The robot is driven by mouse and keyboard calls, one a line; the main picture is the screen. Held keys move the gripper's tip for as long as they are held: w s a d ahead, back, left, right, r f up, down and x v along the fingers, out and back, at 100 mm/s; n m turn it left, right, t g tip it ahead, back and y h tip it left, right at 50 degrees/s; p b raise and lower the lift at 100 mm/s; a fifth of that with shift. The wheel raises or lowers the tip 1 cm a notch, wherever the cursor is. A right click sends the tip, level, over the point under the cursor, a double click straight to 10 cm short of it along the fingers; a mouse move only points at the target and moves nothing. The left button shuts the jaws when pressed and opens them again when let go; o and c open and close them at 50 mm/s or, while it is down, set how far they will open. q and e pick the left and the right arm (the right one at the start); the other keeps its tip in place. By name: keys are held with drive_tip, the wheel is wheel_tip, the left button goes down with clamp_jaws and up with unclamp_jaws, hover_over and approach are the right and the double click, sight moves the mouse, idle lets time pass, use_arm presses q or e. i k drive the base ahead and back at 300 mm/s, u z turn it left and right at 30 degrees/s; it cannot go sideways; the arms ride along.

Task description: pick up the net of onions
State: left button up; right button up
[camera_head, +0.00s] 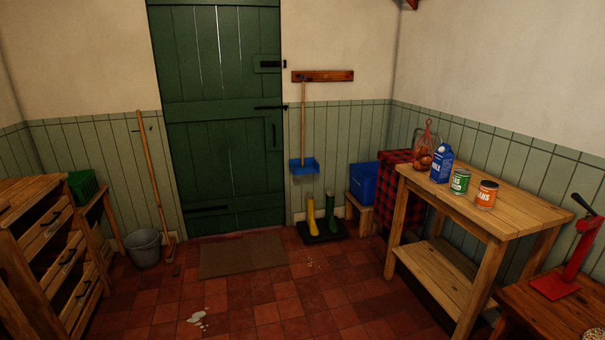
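The net of onions (424,153) stands on top of the pine table (476,210) at the right, at the table's far left corner. It is a red mesh bag gathered to a point at the top, with brownish-red onions inside. A blue milk carton (442,164) stands just to its right, close beside or partly overlapping it in the picture. Neither of my grippers shows in the head view.
On the same table are a green can (460,181) and an orange can (487,195). A red tool with a dark handle (563,273) sits on a lower wooden surface at right. The tiled floor between is mostly clear, with a doormat (242,255) and a white spill (197,318).

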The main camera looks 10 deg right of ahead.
sight(422, 163)
drive_tip(key=z, duration=0.6)
drive_tip(key=i, duration=2.25)
drive_tip(key=z, duration=1)
